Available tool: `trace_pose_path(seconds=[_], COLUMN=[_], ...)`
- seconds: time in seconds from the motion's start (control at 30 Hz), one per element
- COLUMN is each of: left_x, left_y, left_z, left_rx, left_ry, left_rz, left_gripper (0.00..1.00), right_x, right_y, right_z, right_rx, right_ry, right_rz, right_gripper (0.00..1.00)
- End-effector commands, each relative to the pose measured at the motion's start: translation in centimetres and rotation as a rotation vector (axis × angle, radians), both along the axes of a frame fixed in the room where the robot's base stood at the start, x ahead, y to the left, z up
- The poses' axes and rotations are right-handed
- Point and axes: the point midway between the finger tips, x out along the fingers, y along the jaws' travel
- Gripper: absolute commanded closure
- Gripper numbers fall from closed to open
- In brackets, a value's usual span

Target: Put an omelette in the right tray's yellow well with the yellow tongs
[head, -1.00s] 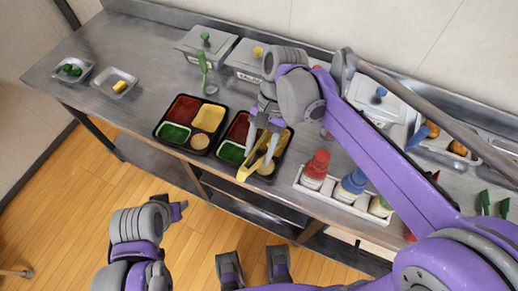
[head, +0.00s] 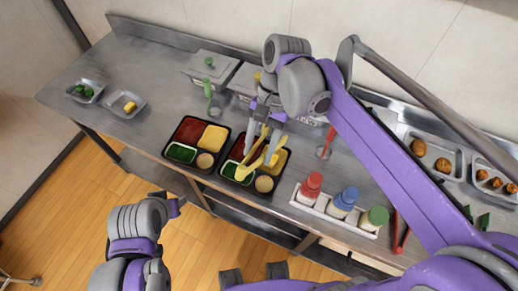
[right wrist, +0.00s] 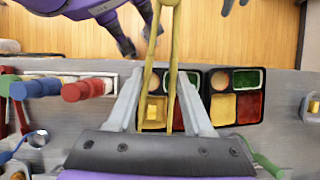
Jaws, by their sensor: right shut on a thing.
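My right gripper (head: 272,130) is shut on the yellow tongs (head: 254,155), which reach over the right tray (head: 283,175). The yellow tongs also show in the right wrist view (right wrist: 173,50), their arms between my two fingers. The right tray's yellow well (head: 280,160) lies partly behind them. A small yellow omelette block (right wrist: 153,108) shows between the tong arms, over that well; I cannot tell whether it rests there or is held. Another omelette (head: 130,107) lies in a metal dish (head: 118,99) at far left. My left gripper (head: 172,208) hangs off the table's front; its opening is unclear.
The left tray (head: 167,156) stands beside the right one. Red, blue and green-capped bottles (head: 344,200) stand in a white holder (head: 325,213) to the right. Lidded metal containers (head: 208,65) line the back. Red tongs (head: 398,232) lie at right.

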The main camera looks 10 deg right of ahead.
Motion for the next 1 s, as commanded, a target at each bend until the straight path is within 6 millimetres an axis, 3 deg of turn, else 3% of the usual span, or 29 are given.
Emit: trace_pose_path(seconds=[0.1,0.17,0.53,0.9,1.0], left_x=[-0.1,-0.1,0.1,2.5,2.8], left_y=[0.0,0.0,0.0,0.0,0.0], left_z=[-0.2,-0.2,0.2,5.1,5.6], left_rx=[0.000,0.000,0.000,0.000,0.000], left_ry=[0.001,0.001,-0.001,-0.047,-0.053], left_rz=[0.000,0.000,0.000,0.000,0.000], left_gripper=[0.50,0.50,0.50,0.50,0.50], right_x=[-0.1,-0.1,0.0,0.2,0.1], right_y=[0.0,0.0,0.0,0.0,0.0], right_z=[-0.2,-0.2,0.3,7.2,8.1], right_rx=[0.000,0.000,0.000,0.000,0.001], right_ry=[0.001,0.001,0.000,-0.006,-0.005], right_rz=[0.000,0.000,0.000,0.001,0.000], right_gripper=[0.54,0.65,0.65,0.65,0.65])
